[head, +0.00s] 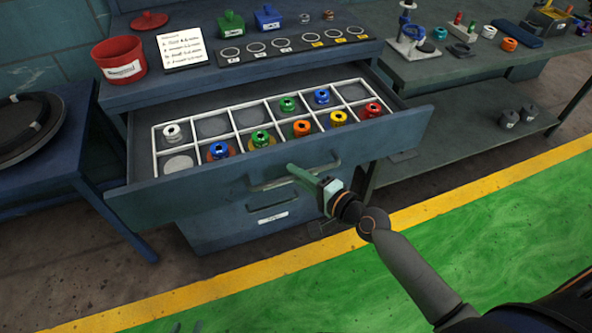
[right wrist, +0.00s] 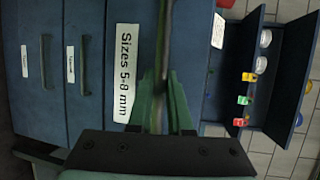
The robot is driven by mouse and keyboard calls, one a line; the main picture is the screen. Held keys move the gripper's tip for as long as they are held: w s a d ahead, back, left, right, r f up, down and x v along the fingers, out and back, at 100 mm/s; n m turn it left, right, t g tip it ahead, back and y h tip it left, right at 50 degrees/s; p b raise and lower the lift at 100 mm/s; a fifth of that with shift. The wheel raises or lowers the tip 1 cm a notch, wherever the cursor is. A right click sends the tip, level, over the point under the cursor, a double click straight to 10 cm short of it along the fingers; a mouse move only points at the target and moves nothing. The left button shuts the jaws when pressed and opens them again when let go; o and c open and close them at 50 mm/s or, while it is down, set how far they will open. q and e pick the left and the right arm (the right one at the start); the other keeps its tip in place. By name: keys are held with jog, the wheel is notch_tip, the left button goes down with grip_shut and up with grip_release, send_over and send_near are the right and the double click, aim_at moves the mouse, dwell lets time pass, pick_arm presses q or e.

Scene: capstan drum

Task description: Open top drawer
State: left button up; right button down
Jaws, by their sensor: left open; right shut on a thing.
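The top drawer (head: 215,185) of the blue-grey cabinet stands pulled out in the head view, with its inside exposed. A white grid divider inside holds colored knobbed pieces in several compartments. My right gripper (head: 294,172) is shut on the drawer's bar handle (head: 268,184) at the front. In the right wrist view my right gripper (right wrist: 162,95) has its fingers around the handle bar, beside the label "Sizes 5-8 mm" (right wrist: 126,72). Only the tips of my left gripper (head: 187,327) show at the bottom edge of the head view, apart and empty, far from the drawer.
A red pot (head: 120,60), a white card (head: 183,46) and a ring board (head: 290,46) stand on the cabinet top. A side table (head: 60,165) with a black coil is at left, a workbench (head: 450,66) at right. The green floor (head: 300,290) in front is clear.

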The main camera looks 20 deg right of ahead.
jog(key=c, duration=0.8)
grip_release()
jog(key=shift+c, duration=0.2)
jog(key=b+v, duration=0.1)
jog(key=v, duration=1.1)
jog(key=shift+s+b, duration=0.25)
jog(key=shift+b, duration=0.1)
jog(key=shift+d, duration=0.15)
jog(key=s+a+f+n+g+h+p, duration=0.1)
jog(key=s+a+f+n+g+h, duration=0.1)
jog(key=s+f+n, duration=0.3)
jog(key=s+a+f+n+g+h+p, duration=0.2)
jog(key=s+f+n, duration=0.3)
jog(key=f+n, duration=0.6)
jog(key=shift+a+g, duration=0.15)
jog(key=shift+g, duration=0.35)
